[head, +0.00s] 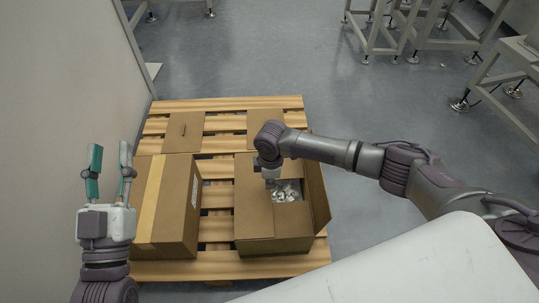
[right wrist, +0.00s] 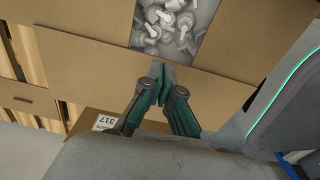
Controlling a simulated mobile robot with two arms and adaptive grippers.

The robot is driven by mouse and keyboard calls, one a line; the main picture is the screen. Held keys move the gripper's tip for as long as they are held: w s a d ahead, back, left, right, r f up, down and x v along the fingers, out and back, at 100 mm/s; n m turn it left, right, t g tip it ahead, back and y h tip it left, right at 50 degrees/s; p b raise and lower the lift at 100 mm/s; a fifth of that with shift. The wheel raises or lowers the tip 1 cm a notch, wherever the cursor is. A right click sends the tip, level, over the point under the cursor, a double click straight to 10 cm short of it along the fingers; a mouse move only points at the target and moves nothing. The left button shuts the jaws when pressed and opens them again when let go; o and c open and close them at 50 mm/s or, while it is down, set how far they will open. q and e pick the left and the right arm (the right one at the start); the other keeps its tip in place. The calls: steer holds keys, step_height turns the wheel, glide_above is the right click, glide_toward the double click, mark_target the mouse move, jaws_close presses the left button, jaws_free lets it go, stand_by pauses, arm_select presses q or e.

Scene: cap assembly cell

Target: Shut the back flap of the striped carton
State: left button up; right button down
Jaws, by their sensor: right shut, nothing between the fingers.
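An open brown carton (head: 254,220) stands at the pallet's right, with pale parts (head: 289,191) inside. Its right flap (head: 319,195) stands up and outward. Its left flap (right wrist: 130,85) lies over part of the opening, and its front and back flaps appear folded inward. No stripe shows on it. The carton beside it (head: 147,225) is closed, with a lighter band along its top. My right gripper (head: 271,180) is shut and empty, pointing down at the left flap's inner edge; the right wrist view shows its fingertips (right wrist: 161,78) together. My left gripper (head: 110,160) is open and empty, fingers up, left of the closed carton.
The cartons stand on a wooden pallet (head: 215,270). Two flat cardboard pieces (head: 183,132) lie towards its back, one with a slot. A wall (head: 60,80) runs along the left. Metal stands (head: 400,35) are far back. The floor (head: 270,50) behind the pallet is clear.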

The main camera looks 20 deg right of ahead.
steer(key=shift+r+p, duration=0.7)
steer(key=shift+p, duration=0.05)
arm_select(q)
step_height(320, 180, down, 12)
steer(key=a+g+y+p, duration=0.1)
steer(key=a+g+y, duration=0.15)
steer(key=g, duration=0.55)
arm_select(e)
steer(key=shift+r, duration=0.95)
arm_select(q)
steer(key=s+a+f+g+y+p, duration=0.3)
steer(key=s+f+g, duration=0.6)
steer(key=s, duration=0.3)
steer(key=shift+a+n, duration=0.4)
steer(key=shift+a, duration=0.1)
arm_select(e)
step_height(320, 180, up, 8)
steer(key=shift+r, duration=0.2)
